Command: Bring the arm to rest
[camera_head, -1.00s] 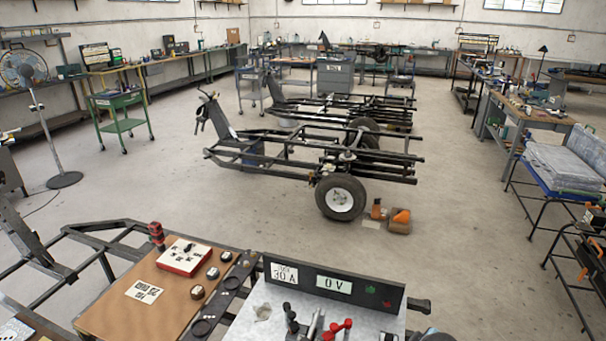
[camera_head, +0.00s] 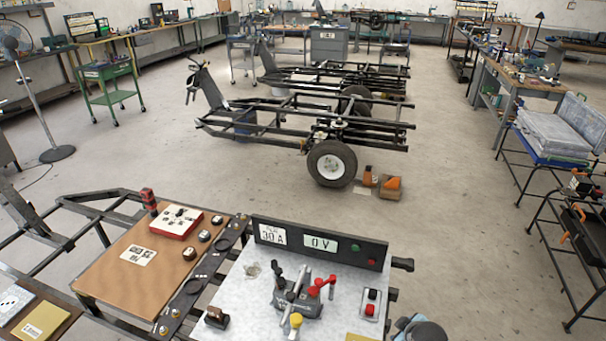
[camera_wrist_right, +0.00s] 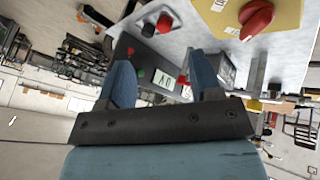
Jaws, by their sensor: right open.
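My right gripper (camera_wrist_right: 165,85) shows in the right wrist view, with its two blue fingers apart and nothing between them. Beyond the fingers is the dark meter panel (camera_wrist_right: 160,75) with a 0 V display, seen upside down. In the head view a rounded grey and blue part, likely of my right arm, shows at the bottom edge right of the metal bench plate (camera_head: 235,290); the gripper's fingers are not visible there. My left gripper is not in view.
The plate carries a clamp fixture (camera_head: 292,292) with red and yellow knobs, a button box (camera_head: 371,304) and the upright meter panel (camera_head: 318,243). A brown board (camera_head: 120,290) with a red-and-white box (camera_head: 176,222) lies left. The floor (camera_head: 260,185) beyond is open up to the wheeled frame.

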